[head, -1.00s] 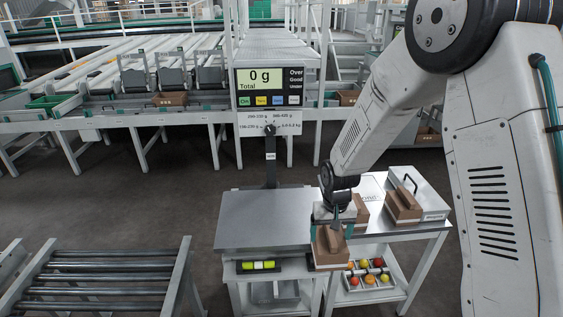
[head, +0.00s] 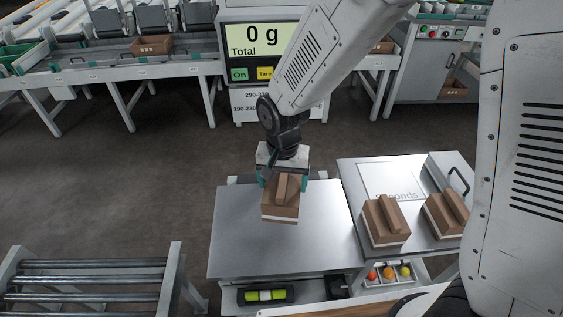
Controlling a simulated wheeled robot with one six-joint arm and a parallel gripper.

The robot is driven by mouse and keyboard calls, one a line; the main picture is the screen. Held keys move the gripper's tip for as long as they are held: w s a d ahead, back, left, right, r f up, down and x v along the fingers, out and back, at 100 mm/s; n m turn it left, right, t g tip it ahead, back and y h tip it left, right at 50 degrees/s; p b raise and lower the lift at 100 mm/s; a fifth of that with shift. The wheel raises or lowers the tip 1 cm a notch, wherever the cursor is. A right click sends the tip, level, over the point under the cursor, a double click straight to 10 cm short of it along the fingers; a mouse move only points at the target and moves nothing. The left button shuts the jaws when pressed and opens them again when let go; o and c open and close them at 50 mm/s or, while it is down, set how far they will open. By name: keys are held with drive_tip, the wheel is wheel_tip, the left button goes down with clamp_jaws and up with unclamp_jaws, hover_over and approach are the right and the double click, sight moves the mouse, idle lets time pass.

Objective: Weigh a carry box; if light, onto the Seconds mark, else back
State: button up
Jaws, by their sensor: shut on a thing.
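My gripper (head: 283,180) is shut on a brown carry box (head: 281,210) with a raised middle handle and a pale base edge. The box is over the bare steel scale plate (head: 240,245), near its back half; a small gap beneath it is hard to judge. The scale display (head: 254,40) reads 0 g, Total; my arm covers its right part. The Seconds mark (head: 385,178) is an outlined square on the side table, empty inside; its lettering is partly hidden by a carry box.
Two more carry boxes stand on the side table (head: 350,180), one (head: 386,222) at the mark's front edge, one (head: 446,212) to its right. A tray of red and orange fruit (head: 418,272) sits below. A roller conveyor (head: 90,285) lies at front left.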

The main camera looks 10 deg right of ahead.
drive_tip(key=shift+w+a+f, duration=0.1)
drive_tip(key=shift+f, duration=4.05)
drive_tip(key=shift+f, duration=0.3)
drive_tip(key=o, duration=1)
drive_tip(key=shift+c, duration=0.9)
drive_tip(key=shift+r, duration=3.55)
